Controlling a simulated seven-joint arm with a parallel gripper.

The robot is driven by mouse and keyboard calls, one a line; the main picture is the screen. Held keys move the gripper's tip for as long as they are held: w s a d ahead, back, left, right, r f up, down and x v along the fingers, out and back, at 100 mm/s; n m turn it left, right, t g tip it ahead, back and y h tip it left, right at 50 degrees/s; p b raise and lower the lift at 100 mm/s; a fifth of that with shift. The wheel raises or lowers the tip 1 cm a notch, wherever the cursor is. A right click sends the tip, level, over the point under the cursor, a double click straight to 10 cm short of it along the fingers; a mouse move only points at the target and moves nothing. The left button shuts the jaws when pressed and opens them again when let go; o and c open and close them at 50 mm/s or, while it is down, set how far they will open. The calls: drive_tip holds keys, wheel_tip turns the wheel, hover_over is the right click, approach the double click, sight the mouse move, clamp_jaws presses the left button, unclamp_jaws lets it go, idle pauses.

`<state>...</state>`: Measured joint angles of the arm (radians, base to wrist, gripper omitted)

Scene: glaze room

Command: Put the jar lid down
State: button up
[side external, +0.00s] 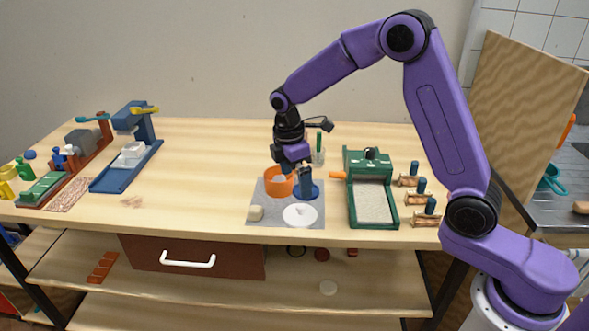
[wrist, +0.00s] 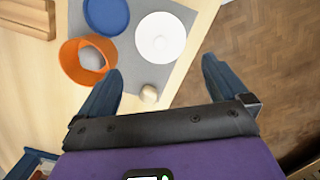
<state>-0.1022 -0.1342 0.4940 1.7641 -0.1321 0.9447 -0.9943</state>
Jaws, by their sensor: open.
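The jar lid, seemingly the white round disc with a small knob at its middle (side external: 300,215), lies flat on the grey mat (side external: 259,201) near its front edge. The lid also shows at the top of the wrist view (wrist: 160,38), knob up. My gripper (side external: 296,175) is above the mat, over the orange bowl and blue disc, behind the lid in the side view. In the wrist view my gripper (wrist: 163,66) has its two dark blue fingers wide apart with nothing held. The lid is apart from both fingers.
An orange bowl (wrist: 70,67) with a pale round thing inside, a blue disc (wrist: 107,14) and a small beige lump (wrist: 149,93) share the mat. A green tray (side external: 373,203) stands to the right. The table left of the mat is mostly clear.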

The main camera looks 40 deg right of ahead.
drive_tip(key=s+a+r+m, duration=0.1)
drive_tip(key=s+a+r, duration=0.15)
drive_tip(key=s, duration=0.55)
drive_tip(key=s+a+r, duration=0.1)
drive_tip(key=s+r, duration=0.2)
drive_tip(key=s, duration=0.5)
drive_tip(key=s+d+y, duration=0.1)
drive_tip(key=s+d, duration=0.2)
drive_tip(key=s, duration=0.6)
drive_tip(key=s+d+m, duration=0.1)
drive_tip(key=s+d, duration=0.2)
drive_tip(key=s, duration=0.6)
drive_tip(key=shift+d+t+y, duration=0.15)
drive_tip(key=shift+t+y, duration=0.15)
drive_tip(key=shift+y, duration=0.1)
